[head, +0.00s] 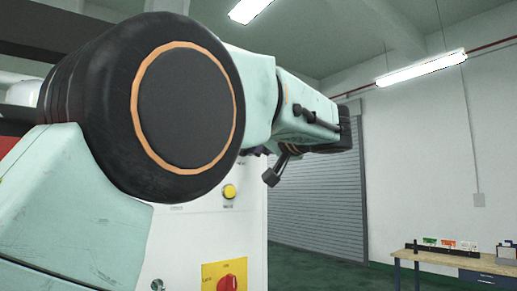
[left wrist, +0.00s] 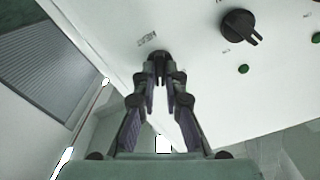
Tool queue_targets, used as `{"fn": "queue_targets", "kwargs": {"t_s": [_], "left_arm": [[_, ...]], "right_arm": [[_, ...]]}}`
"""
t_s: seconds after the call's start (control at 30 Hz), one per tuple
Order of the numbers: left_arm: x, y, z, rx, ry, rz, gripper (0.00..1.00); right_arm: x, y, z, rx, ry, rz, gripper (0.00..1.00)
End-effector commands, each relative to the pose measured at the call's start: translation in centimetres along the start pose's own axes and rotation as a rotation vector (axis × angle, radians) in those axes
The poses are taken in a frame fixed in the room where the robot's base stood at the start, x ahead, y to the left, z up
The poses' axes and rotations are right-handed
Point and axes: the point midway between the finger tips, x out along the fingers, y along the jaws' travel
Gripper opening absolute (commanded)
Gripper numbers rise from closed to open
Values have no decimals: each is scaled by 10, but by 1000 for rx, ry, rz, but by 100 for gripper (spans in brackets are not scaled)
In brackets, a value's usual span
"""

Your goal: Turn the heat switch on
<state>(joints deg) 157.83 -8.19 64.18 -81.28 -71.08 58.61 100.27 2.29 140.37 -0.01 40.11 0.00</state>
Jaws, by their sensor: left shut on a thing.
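In the left wrist view my left gripper (left wrist: 160,80) has its two dark fingertips together on a small dark knob (left wrist: 158,55) on a white panel (left wrist: 195,60). This knob appears to be the heat switch; the lettering beside it is too blurred to read. The fingers cover most of it, so its turned position cannot be told. In the head view my left arm crosses in front of the white cabinet (head: 200,235), and the knob and the fingertips cannot be made out there. My right gripper is in neither view.
A black rotary knob (left wrist: 238,25) and a green button (left wrist: 243,69) are near the held knob. The cabinet also has a yellow button (head: 229,191) and a red rotary switch (head: 227,283). A workbench (head: 450,262) stands at the right by the wall, beyond open floor.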

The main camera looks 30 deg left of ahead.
Motion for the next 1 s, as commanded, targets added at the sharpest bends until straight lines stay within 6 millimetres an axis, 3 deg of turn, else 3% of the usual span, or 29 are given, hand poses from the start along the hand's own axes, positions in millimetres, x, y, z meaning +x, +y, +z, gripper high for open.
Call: {"fn": "queue_targets", "kwargs": {"t_s": [0.67, 0.7, 0.93, 1.0], "left_arm": [[1, 0, 1, 55, -3, 0, 0], [1, 0, 1, 54, -3, 0, 14], [0, 0, 0, 54, -2, 0, 33], [0, 0, 0, 54, -2, 0, 33]], "right_arm": [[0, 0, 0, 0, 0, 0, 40], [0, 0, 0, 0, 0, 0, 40], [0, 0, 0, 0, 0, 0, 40], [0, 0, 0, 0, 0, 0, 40]]}}
